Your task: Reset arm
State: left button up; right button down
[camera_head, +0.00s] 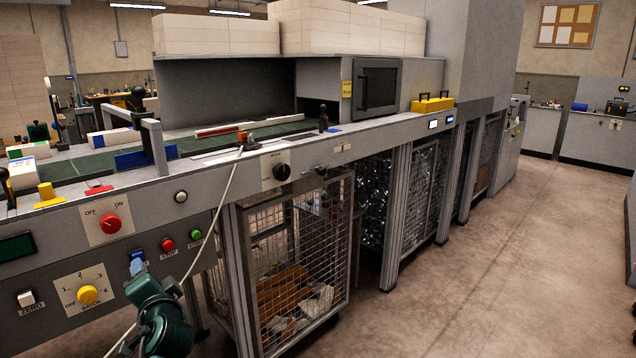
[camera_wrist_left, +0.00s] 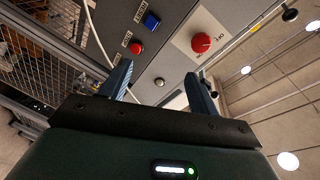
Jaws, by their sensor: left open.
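My left gripper (camera_head: 140,268) is in front of the machine's control panel (camera_head: 60,235), low at the left of the head view. Its arm is dark green. In the left wrist view the two blue fingers of the gripper (camera_wrist_left: 158,84) stand apart with nothing between them. The panel's red knob (camera_wrist_left: 201,43), a red button (camera_wrist_left: 135,47) and a blue button (camera_wrist_left: 151,21) show beyond the fingers. Whether the fingers touch the panel cannot be told. My right gripper is in neither view.
The panel also bears a yellow batch knob (camera_head: 88,294), a red on/off knob (camera_head: 111,224) and a green button (camera_head: 195,234). A pale cable hangs past my arm. A wire cage (camera_head: 300,270) stands under the machine. Open concrete floor (camera_head: 500,270) lies at the right.

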pick_arm(q)
jog(key=s+d+f+m+h+p, duration=0.1)
jog(key=s+d+f+h+p, duration=0.1)
jog(key=s+d+f+h, duration=0.55)
jog(key=s+d+f+n+g+h+p, duration=0.1)
jog(key=s+d+f, duration=0.4)
jog(key=s, duration=0.5)
jog(key=s+d+f+n+g+h+p, duration=0.1)
jog(key=s+d+f+n+h+p, duration=0.1)
jog(key=s+d+f+h, duration=0.3)
jog(key=s+d, duration=0.4)
jog(key=s, duration=0.1)
jog(key=shift+s+n+g, duration=0.25)
jog(key=shift+n+g, duration=0.05)
jog(key=shift+n, duration=0.1)
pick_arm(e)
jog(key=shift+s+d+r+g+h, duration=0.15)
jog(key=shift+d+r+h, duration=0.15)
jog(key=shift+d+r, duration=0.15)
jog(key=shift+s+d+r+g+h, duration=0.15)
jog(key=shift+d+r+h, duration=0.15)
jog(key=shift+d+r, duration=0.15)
